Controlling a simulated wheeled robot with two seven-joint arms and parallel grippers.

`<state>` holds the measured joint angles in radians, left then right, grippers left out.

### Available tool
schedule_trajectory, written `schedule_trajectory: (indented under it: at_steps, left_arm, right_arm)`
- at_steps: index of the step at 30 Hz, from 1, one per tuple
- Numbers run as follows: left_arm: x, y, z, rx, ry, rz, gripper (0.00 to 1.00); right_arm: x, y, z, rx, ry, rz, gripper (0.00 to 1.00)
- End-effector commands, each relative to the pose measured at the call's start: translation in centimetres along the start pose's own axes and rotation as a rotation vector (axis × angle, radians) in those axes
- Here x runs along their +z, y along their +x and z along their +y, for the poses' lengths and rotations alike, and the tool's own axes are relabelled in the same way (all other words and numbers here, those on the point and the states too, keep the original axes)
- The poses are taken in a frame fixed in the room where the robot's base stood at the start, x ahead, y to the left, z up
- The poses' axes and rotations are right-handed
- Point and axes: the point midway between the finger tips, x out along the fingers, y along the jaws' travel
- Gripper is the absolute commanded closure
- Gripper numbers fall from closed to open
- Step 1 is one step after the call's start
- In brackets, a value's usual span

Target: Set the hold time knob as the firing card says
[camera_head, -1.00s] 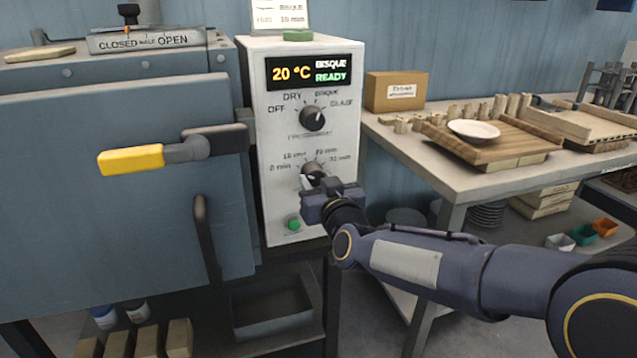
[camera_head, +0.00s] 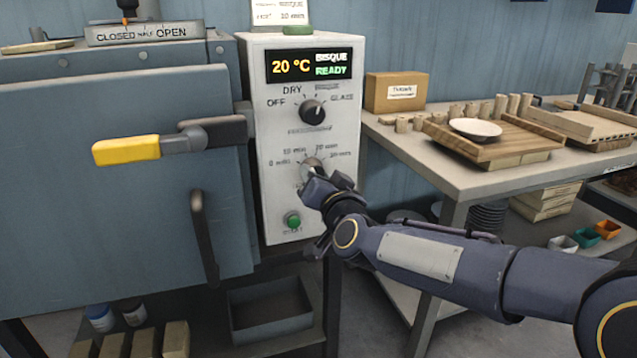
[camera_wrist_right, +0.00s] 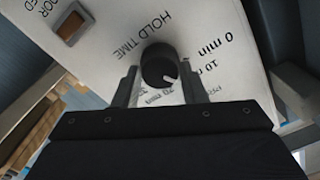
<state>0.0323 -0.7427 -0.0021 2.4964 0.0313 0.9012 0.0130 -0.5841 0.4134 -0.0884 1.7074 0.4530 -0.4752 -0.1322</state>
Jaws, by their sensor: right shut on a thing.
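The hold time knob (camera_head: 312,165) is on the lower front of the white control box (camera_head: 265,205), mostly hidden by my right gripper (camera_head: 314,180) in the head view. In the right wrist view, the dark round knob (camera_wrist_right: 158,65) sits between the two fingers of my right gripper (camera_wrist_right: 160,82), which is shut on it. Its white pointer mark shows near the 10 min and 20 min labels; the exact setting is hard to tell. The firing card (camera_head: 280,13) above the box is cut off at the top; its lowest line reads 10 min. My left gripper is out of view.
The program knob (camera_head: 312,111) is above, under the display (camera_head: 310,67) reading 20 °C, BISQUE, READY. A green button (camera_head: 292,220) is close below. The kiln door handle (camera_head: 125,150) sticks out at left. A table (camera_head: 455,180) with boards stands at right.

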Motion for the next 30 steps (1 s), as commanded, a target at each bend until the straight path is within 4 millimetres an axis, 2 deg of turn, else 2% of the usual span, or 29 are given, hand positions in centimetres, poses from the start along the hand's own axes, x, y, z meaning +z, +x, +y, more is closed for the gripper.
schedule_trajectory:
  at_steps: [10, 25, 26, 30]
  left_arm:
    - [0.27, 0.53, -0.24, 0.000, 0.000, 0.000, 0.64]
    - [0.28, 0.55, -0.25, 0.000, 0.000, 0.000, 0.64]
    - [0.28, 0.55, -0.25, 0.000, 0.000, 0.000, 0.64]
    - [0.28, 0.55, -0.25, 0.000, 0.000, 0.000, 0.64]
  right_arm:
    - [0.07, 0.00, 0.10, 0.002, 0.131, -0.001, 0.85]
    - [0.06, -0.01, 0.04, 0.001, 0.147, -0.002, 0.85]
    - [0.06, 0.00, 0.04, 0.001, 0.146, -0.002, 0.58]
    - [0.05, 0.00, 0.04, 0.001, 0.146, -0.002, 0.40]
